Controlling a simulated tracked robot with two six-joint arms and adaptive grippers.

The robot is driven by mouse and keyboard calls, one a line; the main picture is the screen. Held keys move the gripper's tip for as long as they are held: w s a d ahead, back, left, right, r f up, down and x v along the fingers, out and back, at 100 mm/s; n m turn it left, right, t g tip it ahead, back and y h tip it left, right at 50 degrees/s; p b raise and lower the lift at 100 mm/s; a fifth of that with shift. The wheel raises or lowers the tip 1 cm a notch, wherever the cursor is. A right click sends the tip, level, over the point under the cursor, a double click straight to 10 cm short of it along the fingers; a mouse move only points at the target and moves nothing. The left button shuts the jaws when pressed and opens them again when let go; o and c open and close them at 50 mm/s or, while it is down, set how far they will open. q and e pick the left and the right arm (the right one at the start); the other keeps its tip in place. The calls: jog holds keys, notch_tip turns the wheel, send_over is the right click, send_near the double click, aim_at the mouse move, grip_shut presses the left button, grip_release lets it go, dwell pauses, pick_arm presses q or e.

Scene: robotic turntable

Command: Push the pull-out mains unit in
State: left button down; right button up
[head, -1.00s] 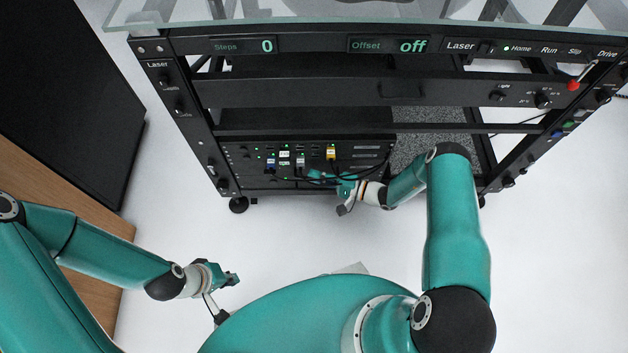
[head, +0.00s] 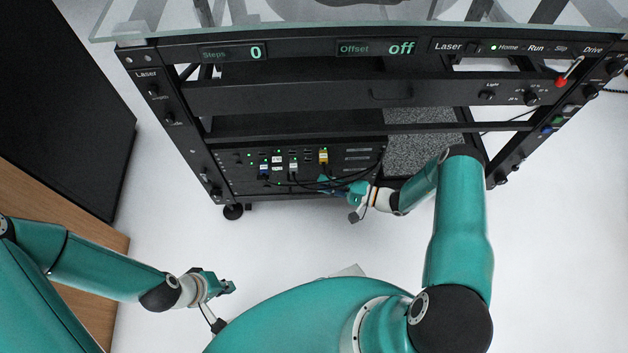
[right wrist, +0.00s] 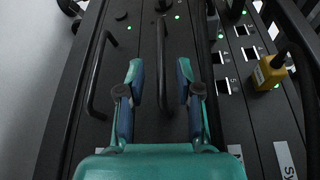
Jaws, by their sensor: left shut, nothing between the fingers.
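The rack's lower front panels (head: 235,176) are black, with green lights and plugged cables. I cannot tell for sure which one is the pull-out mains unit, or how far it stands out. In the right wrist view, a black bar handle (right wrist: 163,55) runs down the middle panel, and a second handle (right wrist: 98,75) is on the panel to its left. My right gripper (right wrist: 158,75) is open, its fingers apart on either side of the middle handle; contact is not clear. In the head view it is at the lower panels (head: 328,187). My left gripper (head: 226,287) is shut and empty, away from the rack.
A yellow plug (right wrist: 268,72) and labelled sockets are right of the fingers in the right wrist view. The glass top (head: 300,38) overhangs the rack. A grey speckled board (head: 420,152) is beside the lower panels.

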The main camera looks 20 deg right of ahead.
jog(key=v, duration=0.6)
jog(key=shift+s+d, duration=0.3)
jog(key=s+a+n+g+h, duration=0.65)
jog(key=s+a+g, duration=0.7)
jog(key=s, duration=0.25)
notch_tip(320, 180, up, 33)
jog(key=w+a+n+t+h+p, duration=0.2)
jog(key=p, duration=2.5)
jog(key=shift+w+a, duration=0.2)
